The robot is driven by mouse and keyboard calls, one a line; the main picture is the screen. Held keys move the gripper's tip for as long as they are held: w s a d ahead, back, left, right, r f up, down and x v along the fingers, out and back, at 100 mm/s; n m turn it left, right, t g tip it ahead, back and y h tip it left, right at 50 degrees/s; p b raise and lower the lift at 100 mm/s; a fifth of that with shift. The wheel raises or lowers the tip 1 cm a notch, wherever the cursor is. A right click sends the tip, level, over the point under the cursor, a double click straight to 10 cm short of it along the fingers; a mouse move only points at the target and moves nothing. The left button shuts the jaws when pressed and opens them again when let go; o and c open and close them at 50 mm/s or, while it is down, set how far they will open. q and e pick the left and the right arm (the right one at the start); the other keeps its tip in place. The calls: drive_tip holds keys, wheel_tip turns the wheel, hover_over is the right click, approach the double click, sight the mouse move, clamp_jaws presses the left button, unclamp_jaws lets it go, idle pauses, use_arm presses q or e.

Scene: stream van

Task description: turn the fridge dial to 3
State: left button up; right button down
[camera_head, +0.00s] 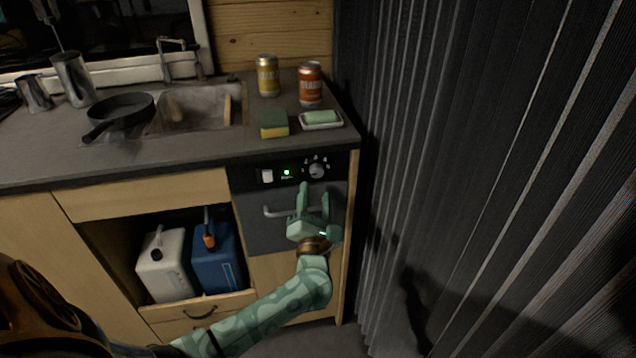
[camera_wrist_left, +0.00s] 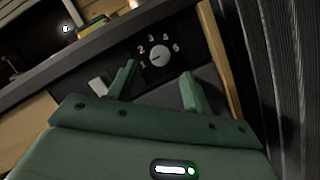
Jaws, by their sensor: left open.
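The fridge dial (camera_head: 317,170) is a small round pale knob on the black control panel above the grey fridge door (camera_head: 262,235). The wrist view shows the dial (camera_wrist_left: 160,55) with numerals 1 to 5 around it. Its dark mark appears to point to the lower left, near 1, but it is small. My left gripper (camera_head: 315,192) is open, its green fingers pointing up just below the dial. In the wrist view the dial shows beyond the gap between the fingertips (camera_wrist_left: 159,74), with nothing between them. My right gripper is not in view.
A white switch (camera_head: 267,176) and a green light sit left of the dial. The door handle (camera_head: 282,212) is beside my gripper. The counter above holds cans, a sponge (camera_head: 273,124) and a soap dish (camera_head: 321,122). A dark curtain (camera_head: 480,180) hangs close on the right.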

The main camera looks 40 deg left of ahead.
sight(317, 174)
use_arm(q)
drive_tip(key=x, duration=0.5)
drive_tip(key=shift+b, duration=0.4)
drive_tip(key=c, duration=1)
drive_tip(key=shift+o, duration=0.2)
